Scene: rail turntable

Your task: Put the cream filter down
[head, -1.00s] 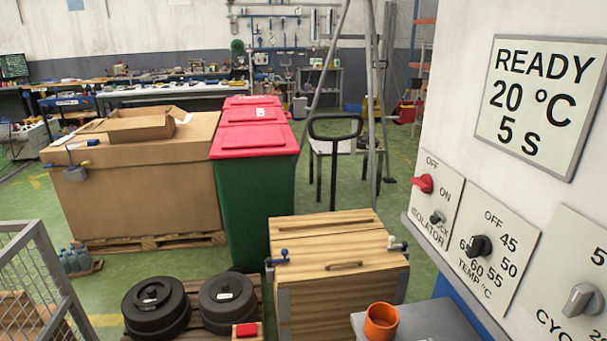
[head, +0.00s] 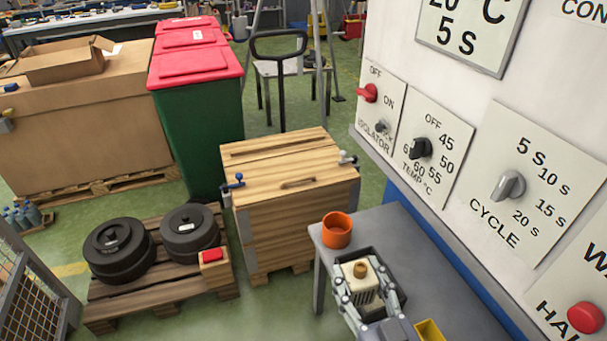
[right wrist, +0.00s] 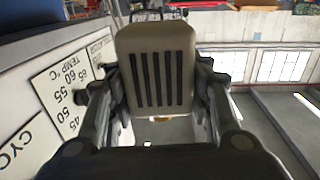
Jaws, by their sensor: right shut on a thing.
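The cream filter (head: 357,284) is a small block with a brass fitting on top. My right gripper (head: 361,270) is shut on it, one finger on each side. In the head view it appears over the grey table (head: 440,281), in front of the orange cup (head: 337,232); I cannot tell whether it touches the table. In the right wrist view the filter (right wrist: 157,42) shows a face with several dark slots, between the fingers of the gripper (right wrist: 157,85). My left gripper is not in view.
A yellow container (head: 430,331) is partly visible at the bottom edge, right of my gripper. The white control panel (head: 475,120) with knobs rises along the right of the table. A wooden crate (head: 290,190) stands left of it. Grey tabletop right of the gripper is bare.

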